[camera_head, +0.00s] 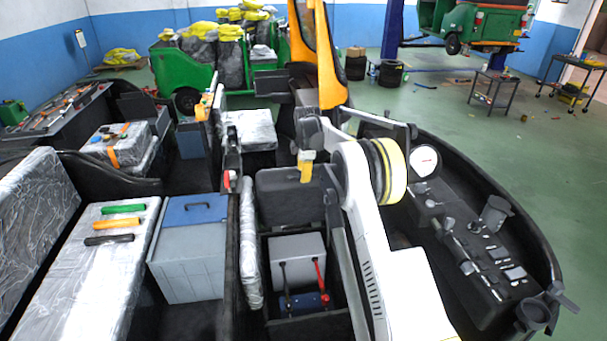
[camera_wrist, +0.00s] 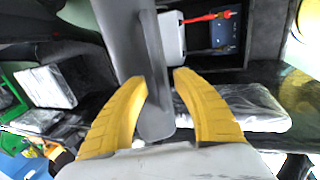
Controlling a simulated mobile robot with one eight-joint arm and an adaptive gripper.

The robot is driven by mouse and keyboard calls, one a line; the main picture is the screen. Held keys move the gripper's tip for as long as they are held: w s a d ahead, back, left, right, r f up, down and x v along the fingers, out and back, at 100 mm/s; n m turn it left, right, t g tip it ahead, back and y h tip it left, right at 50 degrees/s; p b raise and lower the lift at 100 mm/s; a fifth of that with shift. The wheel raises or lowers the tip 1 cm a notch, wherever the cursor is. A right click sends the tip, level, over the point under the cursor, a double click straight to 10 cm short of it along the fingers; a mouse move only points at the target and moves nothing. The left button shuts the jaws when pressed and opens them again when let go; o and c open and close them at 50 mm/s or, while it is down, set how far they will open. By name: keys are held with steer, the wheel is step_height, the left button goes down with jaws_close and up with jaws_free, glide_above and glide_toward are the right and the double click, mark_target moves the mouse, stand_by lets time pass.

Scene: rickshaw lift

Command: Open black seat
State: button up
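The black seat (camera_head: 283,190) is a dark panel at the centre of the head view, tilted up behind an open compartment (camera_head: 262,270). In the wrist view the black seat (camera_wrist: 127,35) runs down between my yellow fingers, with its rim filling the gap between them. My gripper (camera_head: 306,160) is at its upper right part, and in the wrist view my gripper (camera_wrist: 160,82) looks shut on its edge. A grey box (camera_head: 297,250) with red and black cables shows in the open compartment, and also in the wrist view (camera_wrist: 171,35).
A grey bin with a blue lid (camera_head: 190,250) and a wrapped seat (camera_head: 100,270) lie farther left. A curved black dashboard (camera_head: 480,250) is on the right.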

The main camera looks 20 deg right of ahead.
steer(key=shift+f, duration=0.2)
jaws_close()
steer(key=shift+r, duration=0.1)
steer(key=shift+s, duration=0.1)
